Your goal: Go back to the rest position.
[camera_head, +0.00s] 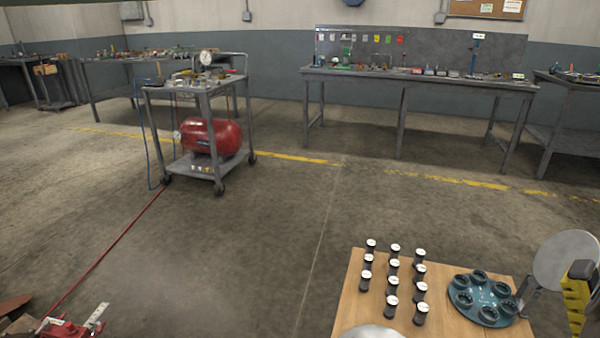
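A light wooden board (358,300) is at the bottom right. On its left part several small black cylinders with white tops (393,264) stand upright in rows. A round teal tray (501,317) with several dark ring-shaped holders is on its right part; whether the holders contain anything is too small to tell. At the right edge, close to the tray, are a pale round disc, a dark grey jointed piece and a yellow-and-black piece, which look like parts of my arm. I cannot make out the fingertips clearly, nor whether they are open or shut.
A grey cart (205,168) with a red tank (210,136) stands at the middle left. A long workbench (415,78) is along the back wall, with more benches at both sides. A red hose (110,247) crosses the floor. The central floor (270,230) is clear.

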